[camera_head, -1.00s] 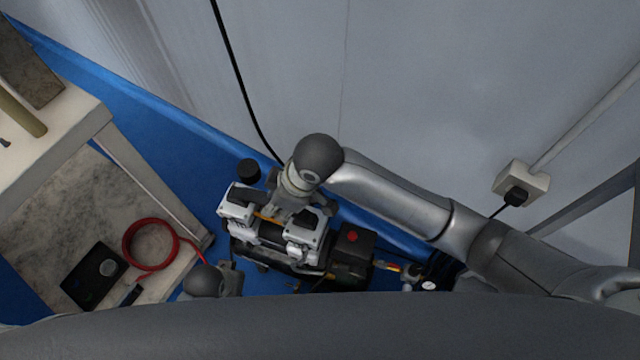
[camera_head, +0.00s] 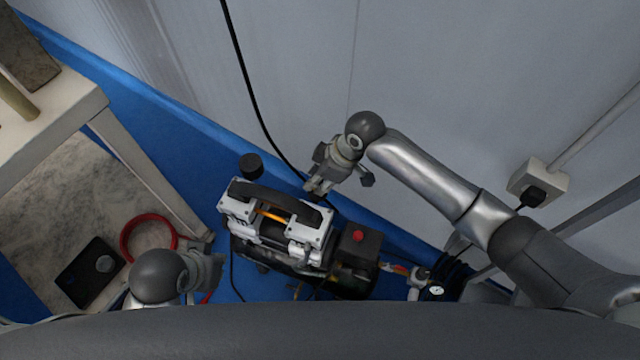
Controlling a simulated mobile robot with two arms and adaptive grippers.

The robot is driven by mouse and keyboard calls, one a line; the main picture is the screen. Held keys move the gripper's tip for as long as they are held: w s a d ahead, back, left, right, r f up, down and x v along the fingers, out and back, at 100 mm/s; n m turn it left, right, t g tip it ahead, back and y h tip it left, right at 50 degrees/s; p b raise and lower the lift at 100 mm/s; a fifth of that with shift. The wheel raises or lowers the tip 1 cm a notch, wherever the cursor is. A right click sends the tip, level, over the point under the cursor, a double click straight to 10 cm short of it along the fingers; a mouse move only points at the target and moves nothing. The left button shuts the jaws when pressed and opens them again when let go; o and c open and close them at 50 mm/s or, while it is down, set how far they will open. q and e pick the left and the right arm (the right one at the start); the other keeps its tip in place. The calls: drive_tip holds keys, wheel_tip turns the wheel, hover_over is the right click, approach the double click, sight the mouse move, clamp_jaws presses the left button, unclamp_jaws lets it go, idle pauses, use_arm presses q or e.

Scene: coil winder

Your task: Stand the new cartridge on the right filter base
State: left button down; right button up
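A compressor (camera_head: 290,233) with two pale heads and a black handle stands on the blue floor. A short black cylinder (camera_head: 250,166) stands behind its left end; I cannot tell if it is a filter cartridge. No separate new cartridge can be made out, and I cannot pick out the right filter base. My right gripper (camera_head: 342,184) is behind the compressor's right end, near the wall, its fingers apart with nothing visible between them. My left gripper (camera_head: 213,268) is at the compressor's lower left; its fingertips are too unclear to read.
A pale table (camera_head: 60,120) stands at left. Below it are a red hose coil (camera_head: 148,238) and a black box (camera_head: 90,270). A black cable (camera_head: 240,80) runs down the wall. A wall socket (camera_head: 538,186) is at right.

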wheel_tip(320, 180, down, 4)
drive_tip(key=shift+w+d+r+b, duration=0.1)
drive_tip(key=shift+d+r+b, duration=0.1)
drive_tip(key=shift+b, duration=0.55)
use_arm(q)
drive_tip(key=shift+s+f, duration=0.1)
drive_tip(key=shift+f, duration=0.3)
use_arm(e)
drive_tip(key=shift+a, duration=0.1)
drive_tip(key=shift+r, duration=0.1)
drive_tip(key=o, duration=0.4)
